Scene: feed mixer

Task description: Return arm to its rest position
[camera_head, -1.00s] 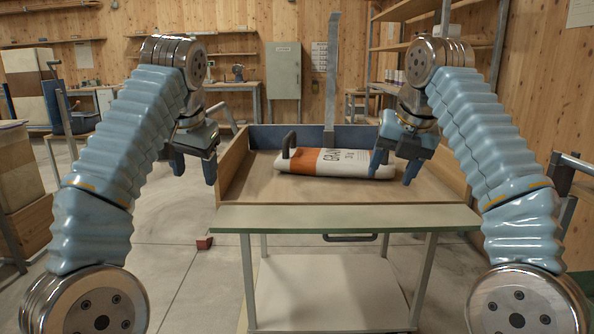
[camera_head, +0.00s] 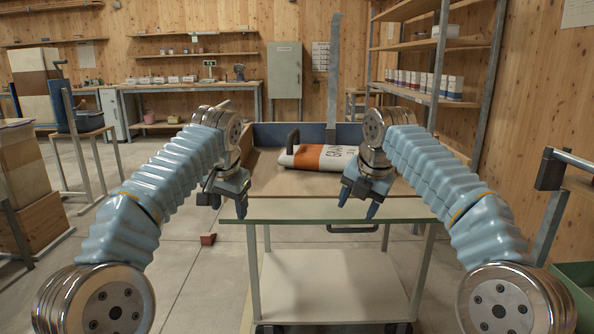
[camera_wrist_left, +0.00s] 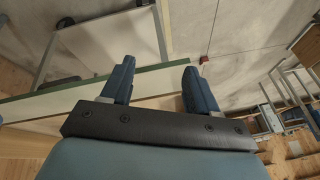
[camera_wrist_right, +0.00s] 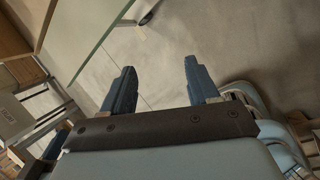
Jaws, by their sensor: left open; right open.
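My left gripper (camera_head: 229,202) is open and empty at the left front corner of the workbench cart, in the head view. In the left wrist view its two blue fingers (camera_wrist_left: 160,85) are spread apart, with the cart's green edge and the floor beyond them. My right gripper (camera_head: 358,205) is open and empty over the cart's front right part. In the right wrist view its fingers (camera_wrist_right: 155,85) are spread with only floor between them. Both arms are bent forward from the sides of the head view.
The cart (camera_head: 300,208) holds a white and orange sack (camera_head: 318,157), partly hidden by my right gripper. A black handle (camera_head: 293,145) stands beside it. A small red block (camera_head: 208,239) lies on the floor. A shelf rack (camera_head: 440,90) stands at the right, a grey cabinet (camera_head: 284,70) behind.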

